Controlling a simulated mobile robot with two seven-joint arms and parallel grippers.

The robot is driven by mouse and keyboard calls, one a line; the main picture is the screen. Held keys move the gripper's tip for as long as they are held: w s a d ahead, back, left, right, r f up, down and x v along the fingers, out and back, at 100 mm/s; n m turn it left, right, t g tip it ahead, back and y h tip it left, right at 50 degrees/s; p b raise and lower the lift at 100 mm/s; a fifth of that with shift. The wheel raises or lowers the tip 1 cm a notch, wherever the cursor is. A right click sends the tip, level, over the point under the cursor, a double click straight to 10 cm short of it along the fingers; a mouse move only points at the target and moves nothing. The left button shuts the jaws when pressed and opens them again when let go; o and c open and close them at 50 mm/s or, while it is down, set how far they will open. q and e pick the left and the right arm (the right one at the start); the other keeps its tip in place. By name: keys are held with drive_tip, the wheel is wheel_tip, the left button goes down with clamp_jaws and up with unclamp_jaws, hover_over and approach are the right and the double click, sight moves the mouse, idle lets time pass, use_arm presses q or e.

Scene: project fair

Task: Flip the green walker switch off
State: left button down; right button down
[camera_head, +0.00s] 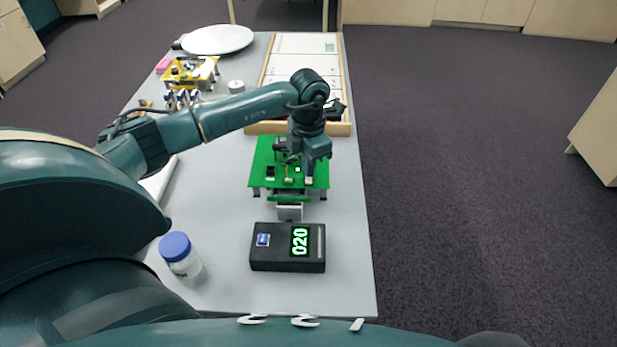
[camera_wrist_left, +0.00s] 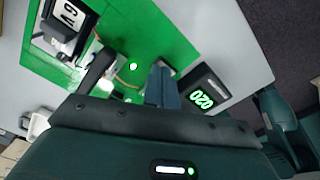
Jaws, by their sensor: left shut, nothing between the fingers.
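The green walker (camera_head: 262,160) stands on the grey table, a flat green board on short legs with small parts on top. It also shows in the left wrist view (camera_wrist_left: 175,32), where a small green light on it glows. A black-and-white block marked like "A9" (camera_wrist_left: 68,14) sits on the board. My left gripper (camera_head: 308,178) is shut and empty, pointing down at the right part of the board. Its blue-grey fingers (camera_wrist_left: 158,86) show in the wrist view. I cannot tell whether they touch the board or which small part is the switch. My right gripper is out of view.
A black box with a green "020" display (camera_head: 276,262) lies in front of the walker. A blue-lidded jar (camera_head: 178,252) stands front left. A yellow walker (camera_head: 190,72), a white disc (camera_head: 217,39) and a wood-framed panel (camera_head: 300,45) are farther back. The table's right edge is close.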

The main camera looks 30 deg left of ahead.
use_arm(q)
drive_tip(key=shift+f+b, duration=0.3)
drive_tip(key=shift+f, duration=0.1)
drive_tip(key=shift+r+p, duration=2.45)
drive_tip(key=shift+r, duration=1.1)
